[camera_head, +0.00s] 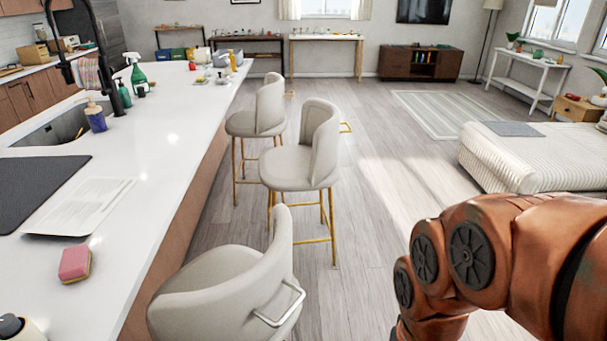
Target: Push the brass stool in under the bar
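Three cream stools stand along the right side of the white bar counter (160,140). The middle stool (290,168) has brass legs and a curved back, and stands out from the counter on open floor. The far stool (245,123) also has brass legs and stands closer to the counter side. The near stool (215,270) has a metal handle on its back; its legs are out of view. I cannot tell from the looks alone which one is the brass stool. My copper arm fills the lower right; my gripper is out of view.
A white ribbed daybed (535,160) stands at right, with a pale rug (440,110) beyond. Open wood floor (375,220) lies between stools and daybed. A sponge (75,263) and a dark mat (35,190) lie on the counter.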

